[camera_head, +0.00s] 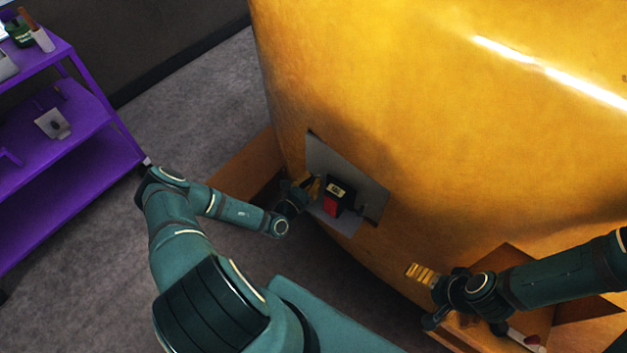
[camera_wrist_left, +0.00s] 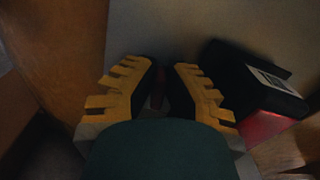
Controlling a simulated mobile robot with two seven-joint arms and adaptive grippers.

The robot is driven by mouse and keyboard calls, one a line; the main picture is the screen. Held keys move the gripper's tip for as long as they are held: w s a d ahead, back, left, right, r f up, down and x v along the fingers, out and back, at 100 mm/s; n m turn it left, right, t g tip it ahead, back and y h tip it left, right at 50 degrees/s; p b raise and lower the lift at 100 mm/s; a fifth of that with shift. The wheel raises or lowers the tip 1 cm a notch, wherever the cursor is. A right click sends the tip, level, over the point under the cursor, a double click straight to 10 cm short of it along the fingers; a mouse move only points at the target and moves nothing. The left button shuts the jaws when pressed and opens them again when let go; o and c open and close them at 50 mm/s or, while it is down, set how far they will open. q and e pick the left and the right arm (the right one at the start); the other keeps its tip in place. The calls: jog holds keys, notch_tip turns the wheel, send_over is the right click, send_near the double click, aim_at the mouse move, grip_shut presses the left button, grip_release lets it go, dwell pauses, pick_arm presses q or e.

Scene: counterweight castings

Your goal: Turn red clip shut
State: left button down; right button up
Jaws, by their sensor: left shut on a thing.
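My left gripper (camera_head: 311,187) is at the left part of a grey plate (camera_head: 373,178) on the big yellow casting. In the left wrist view its yellow-toothed fingers (camera_wrist_left: 159,97) stand either side of a narrow, dark reddish piece, which looks like the red clip (camera_wrist_left: 158,88). It is dim and mostly hidden by the fingers. Just right of the fingers is a black box with a white label (camera_wrist_left: 255,80) and a red lower face; it also shows in the head view (camera_head: 343,193). My right gripper (camera_head: 424,274) is at the lower right, away from the plate; its finger gap is unclear.
The yellow casting (camera_head: 430,90) fills the right and back. A brown box-like support (camera_head: 245,165) lies beside its lower left. A purple shelf unit (camera_head: 100,155) with small items stands at the left. Grey floor (camera_head: 195,110) is open between shelf and casting.

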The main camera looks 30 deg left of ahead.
pick_arm(q)
jog(key=n, duration=0.3)
jog(key=shift+w+a+n, duration=0.1)
jog(key=shift+a+n, duration=0.05)
jog(key=shift+n, duration=0.25)
jog(key=n, duration=0.3)
jog(key=shift+a+f, duration=0.15)
jog(key=n+b, duration=0.1)
jog(key=n, duration=0.4)
jog(key=shift+a+f, duration=0.1)
jog(key=shift+f, duration=0.05)
jog(key=n+b, duration=0.1)
jog(key=n, duration=0.3)
jog(key=shift+f, duration=0.2)
jog(key=c, duration=1)
grip_release()
